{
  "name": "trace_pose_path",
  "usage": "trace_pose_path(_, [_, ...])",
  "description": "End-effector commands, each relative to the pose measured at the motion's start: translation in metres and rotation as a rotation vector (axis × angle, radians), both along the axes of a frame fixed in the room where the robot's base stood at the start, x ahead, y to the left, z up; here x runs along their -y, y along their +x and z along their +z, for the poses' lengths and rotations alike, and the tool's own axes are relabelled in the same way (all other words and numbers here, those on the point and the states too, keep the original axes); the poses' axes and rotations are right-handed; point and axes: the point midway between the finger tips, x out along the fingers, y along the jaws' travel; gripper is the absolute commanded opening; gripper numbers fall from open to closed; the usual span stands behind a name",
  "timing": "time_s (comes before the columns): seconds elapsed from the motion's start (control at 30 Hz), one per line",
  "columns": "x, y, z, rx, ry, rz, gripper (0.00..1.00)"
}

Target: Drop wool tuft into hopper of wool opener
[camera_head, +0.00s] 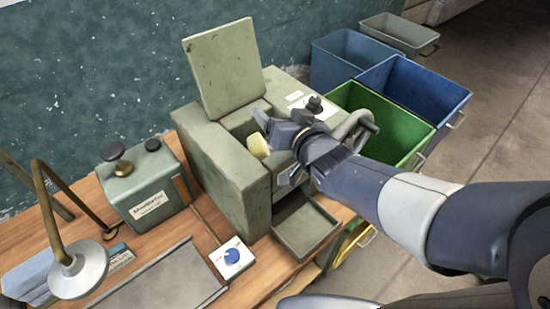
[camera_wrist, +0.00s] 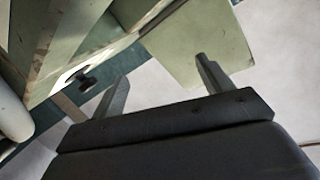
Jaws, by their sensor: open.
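The wool opener (camera_head: 225,175) is a worn grey-green box on the bench, its square lid (camera_head: 225,65) raised. A pale yellow wool tuft (camera_head: 258,146) shows at the hopper opening, just beyond my fingertips. I cannot tell whether it rests inside or is still falling. My gripper (camera_head: 272,140) reaches in from the right over the machine's front edge. In the wrist view my gripper (camera_wrist: 158,80) has its two fingers wide apart with nothing between them. The tuft cannot be made out for sure there.
A handwheel (camera_head: 356,127) is at the machine's right, beside my wrist. A tray (camera_head: 305,230) sticks out below its front. A small green box (camera_head: 143,190), a lamp (camera_head: 78,272) and a white card with a blue dot (camera_head: 232,258) are on the bench. Green (camera_head: 395,130) and blue bins stand behind.

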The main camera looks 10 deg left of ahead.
Motion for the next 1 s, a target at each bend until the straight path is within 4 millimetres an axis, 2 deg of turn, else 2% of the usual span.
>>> trace_pose_path(0.2, [0.001,-0.001,0.000,0.000,0.000,0.000,0.75])
trace_pose_path(0.37, [0.007,-0.010,0.003,0.002,0.001,0.000,0.75])
trace_pose_path(1.0, [0.053,-0.079,0.023,0.002,-0.001,-0.002,0.75])
